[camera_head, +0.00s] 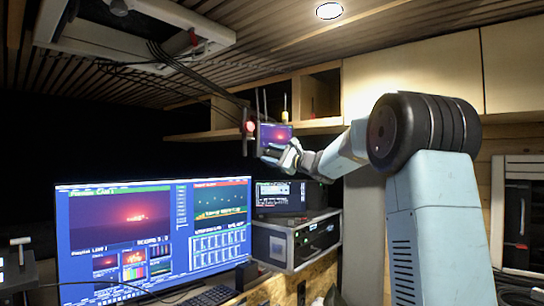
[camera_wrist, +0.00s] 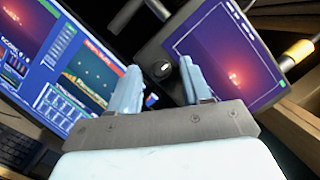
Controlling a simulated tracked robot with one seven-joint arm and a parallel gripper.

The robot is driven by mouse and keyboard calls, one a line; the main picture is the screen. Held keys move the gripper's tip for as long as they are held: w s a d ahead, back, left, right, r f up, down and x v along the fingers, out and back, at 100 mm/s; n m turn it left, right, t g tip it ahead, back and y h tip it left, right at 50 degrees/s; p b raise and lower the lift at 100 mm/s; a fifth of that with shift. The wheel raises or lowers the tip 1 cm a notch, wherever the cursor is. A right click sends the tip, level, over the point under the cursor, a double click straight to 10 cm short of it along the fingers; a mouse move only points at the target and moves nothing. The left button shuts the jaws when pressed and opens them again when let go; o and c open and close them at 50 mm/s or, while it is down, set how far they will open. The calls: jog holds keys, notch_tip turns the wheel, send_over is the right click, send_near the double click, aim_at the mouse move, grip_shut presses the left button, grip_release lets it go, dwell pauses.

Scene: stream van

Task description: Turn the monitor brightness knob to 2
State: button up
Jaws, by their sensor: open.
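The small monitor (camera_wrist: 225,50) shows a red-purple picture and fills the upper right of the wrist view; it also shows in the head view (camera_head: 275,136). A black round knob (camera_wrist: 161,68) with a small light mark sits on the monitor's dark frame, left of its screen. My gripper (camera_wrist: 159,80) is open, with one pale blue finger on each side of the knob in the picture. I cannot tell whether the fingers touch it. No numbers are readable around the knob. In the head view my gripper (camera_head: 282,155) is at the small monitor's lower edge and the knob cannot be made out.
A large screen (camera_head: 152,235) stands at the lower left, with a keyboard (camera_head: 208,297) below it. A rack box (camera_head: 297,240) stands right of it. Black cables hang from the ceiling. A yellow-handled object (camera_wrist: 298,52) is right of the small monitor. Wooden cabinets are behind.

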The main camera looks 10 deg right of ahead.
jog(key=v, duration=1.3)
jog(key=shift+s+d+f, duration=0.25)
jog(key=shift+d, duration=0.05)
jog(key=s+a+f+n+g+h, duration=0.2)
jog(key=s+a+f+n+g, duration=0.2)
jog(key=s+a+f, duration=0.35)
jog(key=s+a+f+n+g+h, duration=0.2)
jog(key=s+a+f+n+g, duration=0.25)
jog(key=s+a, duration=0.55)
jog(key=s+d+f+n+h, duration=0.2)
jog(key=s+f+h, duration=0.1)
jog(key=s, duration=0.4)
jog(key=s+d+f+n+g+h, duration=0.1)
jog(key=s+d+f+n+h, duration=0.2)
jog(key=s+f, duration=0.2)
jog(key=s+d+f+n+h, duration=0.2)
jog(key=s+f, duration=0.3)
jog(key=s, duration=0.4)
jog(key=shift+s+d+n+h, duration=0.3)
jog(key=shift+d+n+h, duration=0.05)
jog(key=shift+d+h, duration=0.35)
